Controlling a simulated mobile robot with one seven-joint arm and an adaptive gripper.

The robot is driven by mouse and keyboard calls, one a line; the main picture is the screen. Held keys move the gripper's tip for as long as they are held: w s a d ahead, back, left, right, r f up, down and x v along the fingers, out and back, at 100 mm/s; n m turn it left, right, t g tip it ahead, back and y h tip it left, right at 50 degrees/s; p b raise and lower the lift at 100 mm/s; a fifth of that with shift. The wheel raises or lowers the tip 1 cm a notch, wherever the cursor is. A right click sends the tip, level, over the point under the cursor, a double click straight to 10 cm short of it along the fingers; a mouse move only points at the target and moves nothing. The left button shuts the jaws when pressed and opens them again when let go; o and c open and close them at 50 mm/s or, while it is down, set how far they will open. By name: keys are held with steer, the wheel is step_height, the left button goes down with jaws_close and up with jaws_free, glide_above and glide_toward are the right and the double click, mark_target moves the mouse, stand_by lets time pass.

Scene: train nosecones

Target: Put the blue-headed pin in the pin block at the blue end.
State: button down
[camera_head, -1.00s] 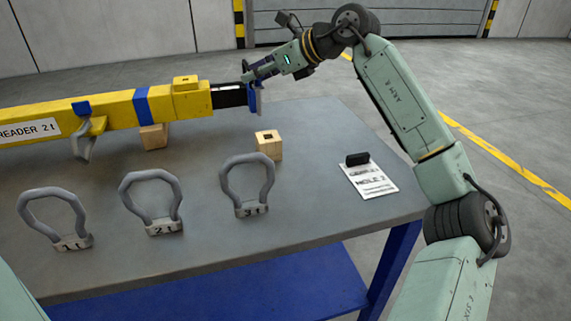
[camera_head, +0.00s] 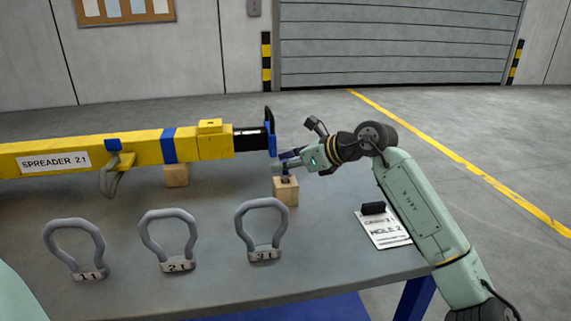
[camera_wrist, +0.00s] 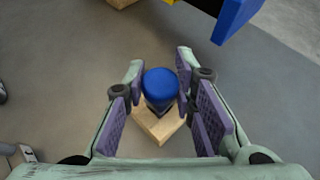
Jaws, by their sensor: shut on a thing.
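My gripper (camera_head: 285,165) is just above the wooden pin block (camera_head: 286,193), near the blue end plate (camera_head: 272,131) of the yellow spreader beam (camera_head: 90,153). In the wrist view, its purple pads stand on both sides of the blue-headed pin (camera_wrist: 160,84), shut on it below the head. The pin's round blue head faces the camera, and the block (camera_wrist: 160,130) shows directly beneath. The lower shank is mostly hidden, and I cannot tell whether its tip is in the block's hole.
A second wooden block (camera_head: 176,176) is under the beam. A white card (camera_head: 388,232) with a black object (camera_head: 373,208) lies at the right.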

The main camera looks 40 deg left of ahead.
steer(key=shift+f, duration=0.35)
steer(key=c, duration=1.3)
jaws_free()
steer(key=shift+c, duration=0.2)
steer(key=shift+r, duration=0.3)
steer(key=b+v, duration=0.2)
steer(key=v, duration=0.9)
steer(key=shift+d, duration=0.45)
steer(key=shift+r, duration=0.1)
